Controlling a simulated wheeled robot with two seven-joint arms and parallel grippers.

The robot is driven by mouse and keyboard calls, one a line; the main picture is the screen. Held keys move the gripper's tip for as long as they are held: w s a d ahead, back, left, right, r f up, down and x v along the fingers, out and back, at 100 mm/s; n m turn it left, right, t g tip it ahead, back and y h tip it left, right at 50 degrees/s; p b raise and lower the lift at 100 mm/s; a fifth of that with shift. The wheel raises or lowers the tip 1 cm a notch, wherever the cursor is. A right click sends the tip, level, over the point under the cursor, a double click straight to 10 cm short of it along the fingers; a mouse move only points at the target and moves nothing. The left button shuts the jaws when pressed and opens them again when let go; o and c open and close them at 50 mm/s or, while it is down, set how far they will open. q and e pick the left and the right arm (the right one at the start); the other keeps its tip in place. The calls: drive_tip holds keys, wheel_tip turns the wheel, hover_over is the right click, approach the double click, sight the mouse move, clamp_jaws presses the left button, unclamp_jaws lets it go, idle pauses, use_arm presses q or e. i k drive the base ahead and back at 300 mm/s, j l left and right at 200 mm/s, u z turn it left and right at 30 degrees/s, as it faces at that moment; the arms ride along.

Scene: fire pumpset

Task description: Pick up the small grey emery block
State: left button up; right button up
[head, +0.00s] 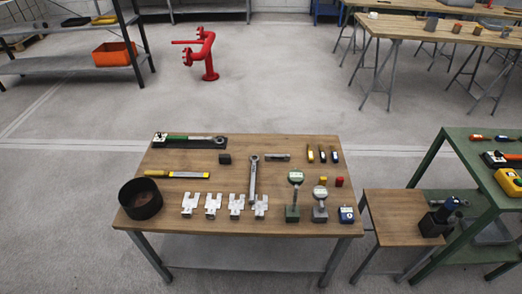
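A small dark grey block (225,159) lies on the near wooden-topped table (215,226), left of the upright-lying wrench and just below the dark mat at the back. It looks like the emery block, though its surface is too small to make out. Nothing touches it. Neither of my grippers shows in the head view.
Around the block lie a ratchet wrench (190,140), a long wrench (253,182), a yellow-handled file (177,174), several silver forked plates (236,205) and dial gauges (320,205). A black round bowl (141,198) stands at the left. A small stool-like table (400,212) adjoins a green bench (468,165).

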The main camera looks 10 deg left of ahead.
sight(223, 159)
drive_tip(key=u, duration=0.5)
drive_tip(key=i+j+z, duration=0.1)
drive_tip(key=j+z, duration=1.25)
